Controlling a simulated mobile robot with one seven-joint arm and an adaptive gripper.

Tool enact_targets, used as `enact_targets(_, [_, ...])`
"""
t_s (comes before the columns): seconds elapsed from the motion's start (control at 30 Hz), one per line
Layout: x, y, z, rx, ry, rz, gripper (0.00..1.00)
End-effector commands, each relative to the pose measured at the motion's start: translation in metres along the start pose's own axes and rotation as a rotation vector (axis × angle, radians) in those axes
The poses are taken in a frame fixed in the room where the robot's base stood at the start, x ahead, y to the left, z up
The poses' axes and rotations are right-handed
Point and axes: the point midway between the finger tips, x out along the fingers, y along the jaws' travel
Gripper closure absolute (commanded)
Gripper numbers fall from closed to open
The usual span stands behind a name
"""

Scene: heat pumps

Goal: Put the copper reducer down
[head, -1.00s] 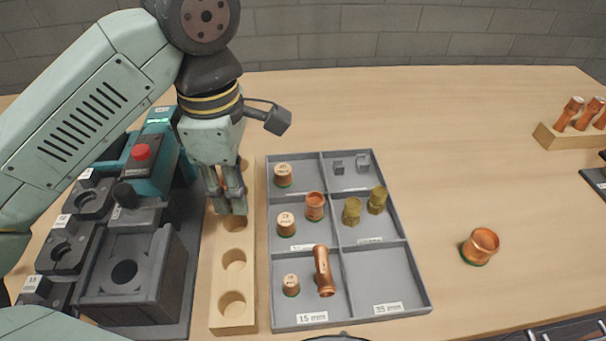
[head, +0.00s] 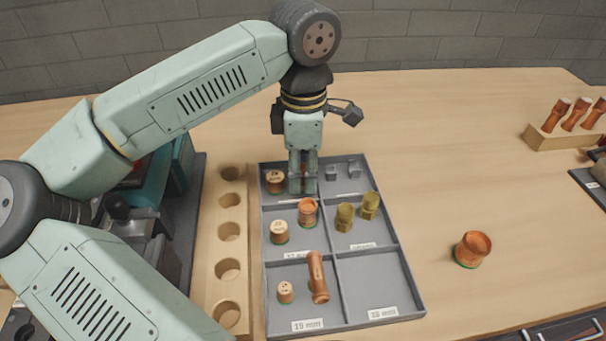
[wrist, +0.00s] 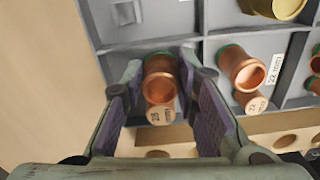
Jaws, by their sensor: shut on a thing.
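The copper reducer (wrist: 161,80), a short copper fitting with a green rim, is between my gripper's fingers in the wrist view. My gripper (wrist: 160,68) is shut on it. In the head view my gripper (head: 302,184) points down into the back left compartment of the grey tray (head: 415,285), beside a copper piece with a pale round top (head: 275,181). That piece shows in the wrist view with a "28 mm" label (wrist: 161,116), close to the reducer. The fingers mostly hide the reducer in the head view. I cannot tell whether it touches the tray floor.
The front right compartment is empty. A wooden block with holes (head: 229,232) stands left of the tray. A lone copper fitting (head: 472,248) stands on the open table at right.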

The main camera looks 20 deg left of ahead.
Motion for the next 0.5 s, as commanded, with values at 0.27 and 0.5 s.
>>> enact_targets(0.27, [0.0032,-0.0001,0.0,0.0,0.0,0.001,1.0])
enact_targets(0.5, [0.0053,-0.0002,-0.0001,0.0,0.0,0.001,0.66])
